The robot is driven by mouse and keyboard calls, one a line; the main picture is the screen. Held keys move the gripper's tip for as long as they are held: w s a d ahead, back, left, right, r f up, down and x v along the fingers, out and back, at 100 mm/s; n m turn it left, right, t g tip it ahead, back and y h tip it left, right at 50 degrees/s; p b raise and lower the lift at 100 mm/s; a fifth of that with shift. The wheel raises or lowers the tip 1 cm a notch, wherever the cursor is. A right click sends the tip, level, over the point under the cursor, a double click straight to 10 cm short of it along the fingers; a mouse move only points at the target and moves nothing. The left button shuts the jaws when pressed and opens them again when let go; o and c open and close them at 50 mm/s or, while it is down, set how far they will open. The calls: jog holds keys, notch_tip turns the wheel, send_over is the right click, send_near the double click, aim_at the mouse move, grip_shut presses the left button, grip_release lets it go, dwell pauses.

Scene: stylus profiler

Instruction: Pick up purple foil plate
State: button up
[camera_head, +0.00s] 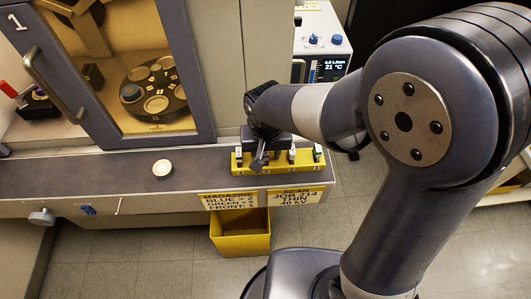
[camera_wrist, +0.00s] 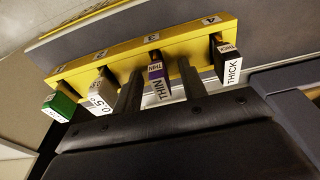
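The purple foil plate (camera_wrist: 157,74), with a white THIN label, stands in slot 3 of the yellow rack (camera_wrist: 122,52) in the wrist view. My gripper (camera_wrist: 160,90) is open, with one dark finger on each side of the purple plate and gaps visible between. In the head view my gripper (camera_head: 262,158) is over the yellow rack (camera_head: 279,168) at the bench's right end, and I cannot make out the purple plate there. The rack also holds a green plate (camera_wrist: 60,105), a grey-white plate (camera_wrist: 103,90) and a black THICK plate (camera_wrist: 228,62).
A pale round disc (camera_head: 162,168) lies on the dark bench (camera_head: 115,178). The profiler cabinet door (camera_head: 150,70) stands behind. A yellow bin (camera_head: 240,235) sits below the front signs, and a white device (camera_head: 322,55) with a display stands behind the rack. The bench middle is mostly clear.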

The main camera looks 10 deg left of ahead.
grip_shut()
dwell(0.3)
jog(key=shift+r, duration=0.15)
notch_tip(320, 180, up, 10)
jog(key=shift+f, duration=0.1)
dwell(0.3)
jog(key=c, duration=0.7)
grip_release()
grip_shut()
